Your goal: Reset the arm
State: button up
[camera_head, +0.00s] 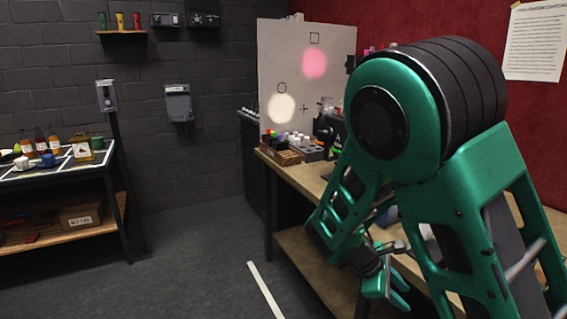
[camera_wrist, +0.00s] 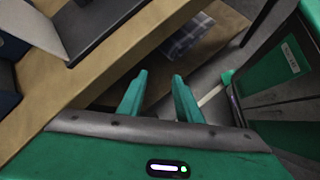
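My green arm fills the right half of the head view, bent at a large joint, with its lower part hanging beside the wooden workbench (camera_head: 290,172). My gripper (camera_head: 385,285) is low in front of the bench edge in the head view, partly hidden by my arm. In the wrist view my gripper (camera_wrist: 160,82) shows two green fingers apart with nothing between them. The wooden bench edge (camera_wrist: 110,62) runs diagonally past the fingers at left in that view.
A lower shelf (camera_wrist: 215,22) with a checked cloth (camera_wrist: 188,35) lies beyond the fingers. Bottles and boxes crowd the bench's far end. A white panel (camera_head: 283,62) shows a pink spot and a pale spot. A side table (camera_head: 60,170) stands left. The middle floor is clear.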

jog(key=s+r+m+t+y, duration=0.2)
jog(key=s+r+m+y, duration=0.2)
jog(key=r+m, duration=0.3)
jog(key=s+r+m+t+y, duration=0.2)
jog(key=s+r+m+y, duration=0.2)
jog(key=r+m, duration=0.3)
jog(key=s+d+m+g, duration=0.2)
jog(key=s+d, duration=0.3)
jog(key=s, duration=0.3)
jog(key=s+d+f+m+g, duration=0.1)
jog(key=s+d+m+g, duration=0.1)
jog(key=s+d, duration=0.4)
jog(key=s+m, duration=0.1)
jog(key=s, duration=0.2)
jog(key=shift+f+m+g+y, duration=0.15)
jog(key=shift+m+g+y, duration=0.15)
jog(key=shift+w+f, duration=0.25)
jog(key=shift+w, duration=0.3)
